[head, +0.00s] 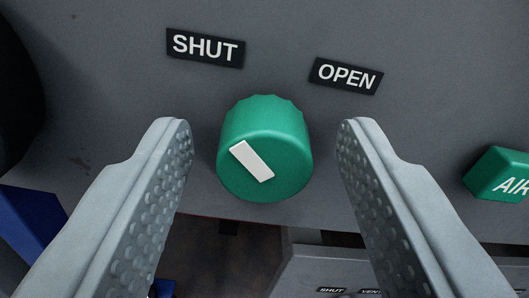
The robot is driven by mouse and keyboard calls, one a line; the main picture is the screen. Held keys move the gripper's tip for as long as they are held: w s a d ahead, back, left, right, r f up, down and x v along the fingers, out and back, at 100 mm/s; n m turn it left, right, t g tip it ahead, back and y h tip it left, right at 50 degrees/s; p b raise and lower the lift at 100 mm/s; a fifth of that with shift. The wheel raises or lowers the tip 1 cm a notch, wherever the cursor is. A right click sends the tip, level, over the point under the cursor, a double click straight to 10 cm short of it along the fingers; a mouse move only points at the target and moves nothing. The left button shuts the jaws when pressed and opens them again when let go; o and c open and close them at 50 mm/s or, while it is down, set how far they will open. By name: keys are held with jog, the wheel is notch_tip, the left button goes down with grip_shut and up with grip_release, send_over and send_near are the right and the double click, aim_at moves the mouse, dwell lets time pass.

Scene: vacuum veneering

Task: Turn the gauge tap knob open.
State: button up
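The gauge tap knob (285,165) is a green, ribbed round knob on a grey panel, in the middle of the head view. A white pointer bar (252,161) on its face slants from upper left to lower right, its upper end towards the SHUT label (205,48). The OPEN label (346,76) is at the knob's upper right. My gripper (265,132) is open, with one studded grey finger on each side of the knob. A gap shows between each finger and the knob, and nothing is held.
A green block marked AIR (500,175) sticks out at the right edge. A lower panel with small SHUT and VENT labels (322,263) lies below. A dark round shape (15,95) is at the far left, with a blue part (38,228) under it.

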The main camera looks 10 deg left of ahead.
jog(key=c, duration=0.8)
jog(key=shift+m, duration=0.3)
jog(key=m, duration=0.3)
jog(key=shift+m, duration=0.4)
jog(key=m, duration=0.9)
jog(key=shift+d+f+m, duration=0.1)
jog(key=shift+m, duration=2.1)
